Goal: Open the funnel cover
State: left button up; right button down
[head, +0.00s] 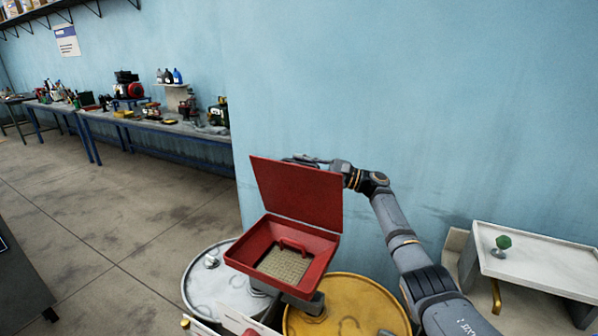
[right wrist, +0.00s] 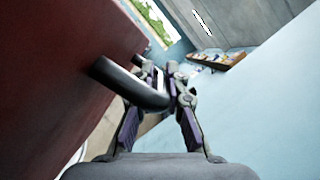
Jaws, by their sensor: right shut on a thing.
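The red square funnel (head: 318,262) sits above the drums in the head view, with a mesh and a small red handle inside. Its red cover (head: 297,192) is hinged at the back edge and stands raised, leaning slightly back, so the funnel's mouth is open. My right gripper (right wrist: 160,88) is shut on the cover's dark handle (right wrist: 115,76), behind the raised cover. In the head view the cover hides most of this gripper; only part shows above its top edge. My left gripper is not in view.
A yellow drum (head: 355,312) and a grey-white drum (head: 212,288) stand under the funnel. The blue wall is close behind my right arm. A white bench (head: 545,262) with a green-knobbed item (head: 503,243) is at right. Workbenches line the far left wall; the floor between is clear.

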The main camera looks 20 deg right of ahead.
jog(key=shift+d, duration=0.1)
dwell(0.3)
jog(key=c, duration=1.3)
grip_release()
jog(key=shift+w, duration=0.1)
jog(key=shift+c, duration=0.2)
jog(key=shift+d+f, duration=0.1)
jog(key=shift+d, duration=0.05)
jog(key=v, duration=1.2)
